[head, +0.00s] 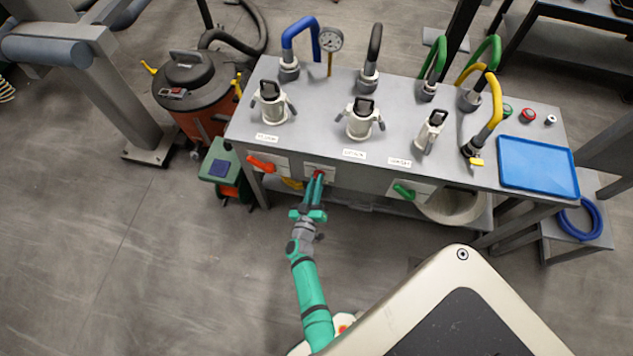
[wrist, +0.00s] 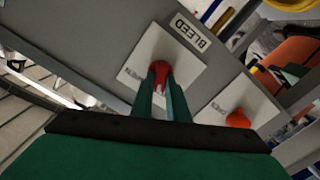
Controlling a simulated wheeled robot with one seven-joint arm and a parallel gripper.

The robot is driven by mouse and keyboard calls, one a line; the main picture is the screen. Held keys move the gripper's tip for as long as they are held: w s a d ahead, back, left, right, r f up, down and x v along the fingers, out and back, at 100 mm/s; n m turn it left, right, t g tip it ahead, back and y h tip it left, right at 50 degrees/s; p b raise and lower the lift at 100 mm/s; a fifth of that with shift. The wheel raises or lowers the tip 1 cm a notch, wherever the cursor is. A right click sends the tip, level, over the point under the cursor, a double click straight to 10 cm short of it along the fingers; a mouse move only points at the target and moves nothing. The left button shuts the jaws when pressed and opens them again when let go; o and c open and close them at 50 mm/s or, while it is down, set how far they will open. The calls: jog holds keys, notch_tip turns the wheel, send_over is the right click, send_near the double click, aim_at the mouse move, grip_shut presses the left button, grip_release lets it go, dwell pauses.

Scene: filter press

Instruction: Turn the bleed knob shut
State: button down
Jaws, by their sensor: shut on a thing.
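The bleed knob (wrist: 160,69) is red and sits on a white plate (wrist: 183,52) on the bench's front panel, beside a label reading BLEED (wrist: 191,32). In the head view the knob (head: 319,173) is a small red spot at my fingertips. My gripper (wrist: 165,90) is shut on the knob, one finger on each side. The gripper also shows in the head view (head: 316,182), reaching up to the panel from below. The fingers hide part of the knob and of the lettering on its plate, so I cannot tell its setting.
An orange-red handle (head: 262,163) and a yellow handle (head: 292,184) are left of the knob. A green handle (head: 404,191) is on the right. Hose couplings and a blue tray (head: 537,165) are on the bench top. The floor in front is clear.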

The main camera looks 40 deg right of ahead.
jog(key=shift+a+f+n, duration=0.1)
jog(key=shift+n, duration=1.5)
jog(key=c, duration=1.7)
grip_release()
jog(key=v, duration=1)
jog(key=shift+s+a, duration=0.25)
jog(key=shift+s, duration=0.1)
